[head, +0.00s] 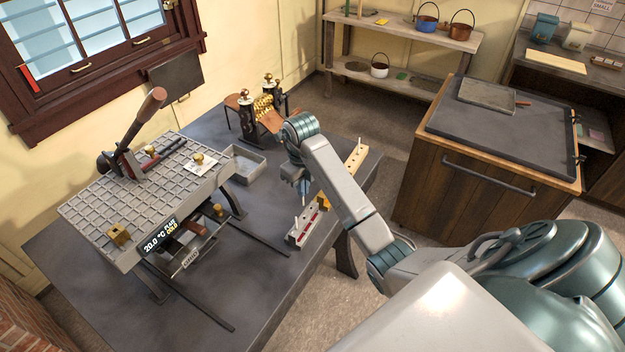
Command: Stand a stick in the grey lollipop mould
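The grey lollipop mould (293,240) lies near the right edge of the dark table, with red showing in its hollows. A thin pale upright bit, perhaps a stick, shows at the mould's left part. My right gripper (304,196) points down just above the mould's far end, partly hidden by my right arm. It is too small to tell whether it is open or holds a stick. A pale wooden block (355,158), with small dark holes and a pale peg, stands behind my forearm; it may be the stick holder. My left gripper is not in view.
The dark table (262,300) is clear at the front. A grey gridded plate (100,206) with a lever and a 20.0 °C display stands at left. A grey tray (246,164) and a brass roller device (264,106) stand behind. A wooden cabinet (470,195) is at right.

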